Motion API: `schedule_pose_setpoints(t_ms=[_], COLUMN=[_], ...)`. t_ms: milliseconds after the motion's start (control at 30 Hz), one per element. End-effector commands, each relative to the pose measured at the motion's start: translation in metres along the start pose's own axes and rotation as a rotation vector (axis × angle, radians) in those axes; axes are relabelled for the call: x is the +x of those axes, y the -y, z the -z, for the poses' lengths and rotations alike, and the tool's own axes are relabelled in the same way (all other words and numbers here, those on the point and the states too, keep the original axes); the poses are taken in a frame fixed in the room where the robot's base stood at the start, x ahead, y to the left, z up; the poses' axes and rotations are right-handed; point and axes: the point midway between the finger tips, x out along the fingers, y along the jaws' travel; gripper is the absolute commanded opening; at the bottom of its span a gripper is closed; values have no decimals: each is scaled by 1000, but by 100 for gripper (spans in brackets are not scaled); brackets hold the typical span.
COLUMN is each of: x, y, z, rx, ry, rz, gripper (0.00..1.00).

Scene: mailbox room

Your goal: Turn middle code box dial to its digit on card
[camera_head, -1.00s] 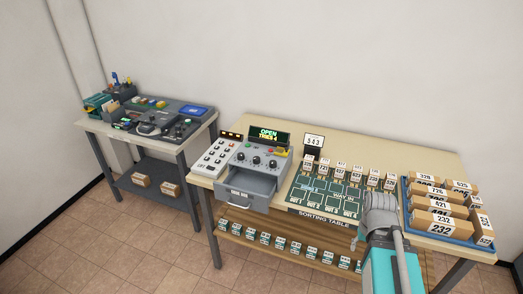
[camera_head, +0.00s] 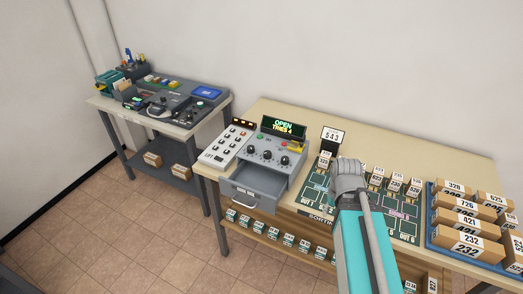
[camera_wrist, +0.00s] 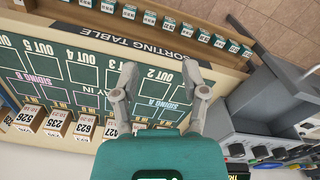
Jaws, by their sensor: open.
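The grey code box (camera_head: 264,165) stands on the sorting table, with a row of black dials on its upper face. The middle dial (camera_head: 268,155) is small, and its setting is too small to read. The display (camera_head: 284,127) reads OPEN, TRIES 4. The drawer (camera_head: 258,188) is pulled out. The card (camera_head: 332,136) behind the sorting board reads 543. My gripper (camera_wrist: 160,90) is open and empty above the sorting board, apart from the code box. In the head view my arm hides its fingers. The code box (camera_wrist: 285,120) also shows at the right of the wrist view.
A keypad panel (camera_head: 228,145) stands left of the code box. Small numbered parcels (camera_wrist: 55,122) line the sorting board (camera_wrist: 75,65). A blue tray (camera_head: 432,235) of boxes lies right. A second table (camera_head: 180,125) with a console stands left.

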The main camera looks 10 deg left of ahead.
Motion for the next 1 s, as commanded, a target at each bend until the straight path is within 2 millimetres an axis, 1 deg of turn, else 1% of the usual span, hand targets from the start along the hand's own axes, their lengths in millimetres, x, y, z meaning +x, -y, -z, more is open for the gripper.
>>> schedule_pose_setpoints(t_ms=[367,467,500,567,667,767,833,900,967,1000], x=[0,-1,-2,-4,-11,-22,-33,-45,-56,-64], y=[0,0,1,3,9,20,31,57,73,84], z=[0,1,2,6,20,41,61,84,106,121], rx=[0,-1,-2,-6,-21,-44,-67,-90,-117,-135], ry=[0,0,0,0,0,0,0,0,0,0], rz=[0,0,0,0,0,0,0,0,0,1], gripper=[57,74,81,81,81,81,81,81,81,81])
